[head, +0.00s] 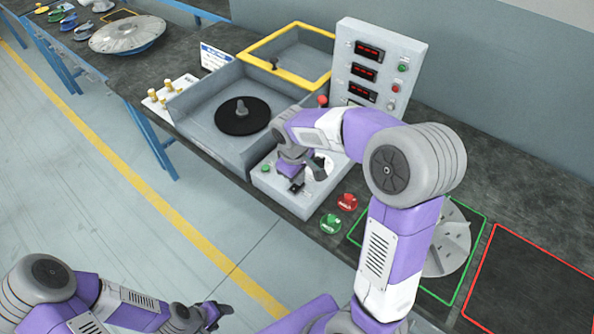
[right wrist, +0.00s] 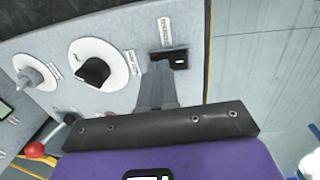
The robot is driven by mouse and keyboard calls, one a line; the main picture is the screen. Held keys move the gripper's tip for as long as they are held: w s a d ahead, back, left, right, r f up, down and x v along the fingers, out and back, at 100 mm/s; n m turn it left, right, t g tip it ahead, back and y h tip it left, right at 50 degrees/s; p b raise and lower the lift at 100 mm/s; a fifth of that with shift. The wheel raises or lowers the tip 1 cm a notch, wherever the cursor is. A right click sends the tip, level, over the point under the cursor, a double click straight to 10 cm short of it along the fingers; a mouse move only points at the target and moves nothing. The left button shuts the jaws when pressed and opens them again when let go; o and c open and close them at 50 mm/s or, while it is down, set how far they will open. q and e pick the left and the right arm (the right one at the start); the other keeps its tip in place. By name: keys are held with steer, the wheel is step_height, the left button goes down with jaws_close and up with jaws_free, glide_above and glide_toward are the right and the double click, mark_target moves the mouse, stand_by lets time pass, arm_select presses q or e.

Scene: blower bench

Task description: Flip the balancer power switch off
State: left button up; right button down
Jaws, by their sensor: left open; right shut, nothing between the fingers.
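The black power switch (right wrist: 180,55) sits on the grey control panel at the upper middle of the right wrist view, with a small printed label beside it. My right gripper (right wrist: 156,72) is shut and empty, its fingertips right at the switch's near edge; whether they touch it I cannot tell. In the head view my right gripper (head: 294,177) hangs over the balancer's front panel (head: 278,192), and the arm hides part of that panel. The rocker's position is too small to tell. My left gripper (head: 217,311) is open and empty, low over the floor, away from the bench.
A black knob on a white dial (right wrist: 92,71) and a grey knob (right wrist: 32,77) are beside the switch. A red knob (head: 322,101), a display tower (head: 379,60) and the open yellow-framed lid (head: 290,28) stand behind. Red (head: 347,202) and green (head: 331,224) parts lie right of the panel.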

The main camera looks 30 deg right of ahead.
steer(key=shift+f, duration=0.25)
steer(key=shift+d+f, duration=0.1)
steer(key=shift+f, duration=0.15)
steer(key=shift+s, duration=0.1)
steer(key=shift+s+a, duration=0.2)
steer(key=shift+a, duration=0.4)
steer(key=shift+a+r, duration=0.15)
steer(key=shift+a, duration=0.1)
steer(key=shift+d, duration=0.1)
